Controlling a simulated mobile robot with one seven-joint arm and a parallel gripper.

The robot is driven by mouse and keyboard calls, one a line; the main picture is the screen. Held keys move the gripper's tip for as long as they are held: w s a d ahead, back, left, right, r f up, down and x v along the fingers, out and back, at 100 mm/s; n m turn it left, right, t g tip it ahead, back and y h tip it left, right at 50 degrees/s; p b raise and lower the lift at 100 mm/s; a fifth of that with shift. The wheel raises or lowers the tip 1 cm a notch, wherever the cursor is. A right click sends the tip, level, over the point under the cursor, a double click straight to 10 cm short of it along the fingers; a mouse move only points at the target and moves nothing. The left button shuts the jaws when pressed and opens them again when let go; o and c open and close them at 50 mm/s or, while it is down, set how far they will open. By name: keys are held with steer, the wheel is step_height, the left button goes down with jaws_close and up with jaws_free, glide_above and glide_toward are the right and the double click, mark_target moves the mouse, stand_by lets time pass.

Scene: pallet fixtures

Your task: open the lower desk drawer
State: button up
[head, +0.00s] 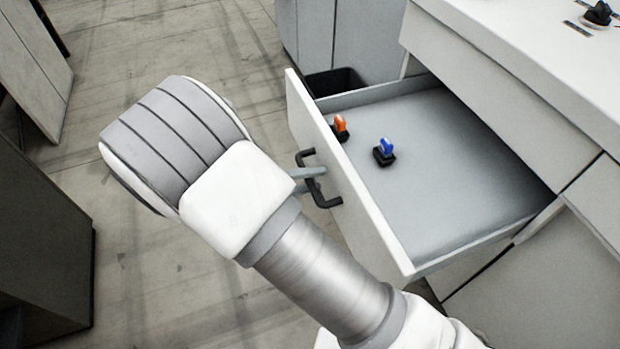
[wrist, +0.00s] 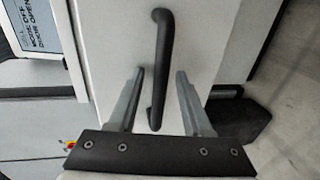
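The desk drawer (head: 355,200) under the closed upper front (head: 490,95) stands pulled well out, its grey interior in view. Its black bar handle (head: 328,203) is on the outer face and runs between my fingers in the wrist view (wrist: 160,45). My gripper (head: 318,180) is at the handle, mostly hidden behind my wrist in the head view. In the wrist view my gripper (wrist: 160,73) has its two fingers apart on either side of the handle, with a gap showing on each side.
An orange-and-black item (head: 340,127) and a blue-and-black item (head: 384,151) lie in the drawer. A dark open bin (head: 335,82) stands behind it. Dark cabinet (head: 45,240) at left; the floor (head: 150,240) between is clear.

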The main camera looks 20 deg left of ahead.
stand_by(0.4)
steer(key=p+v, duration=0.2)
steer(key=v, duration=1.5)
steer(key=shift+a, duration=0.2)
steer(key=shift+s, duration=0.1)
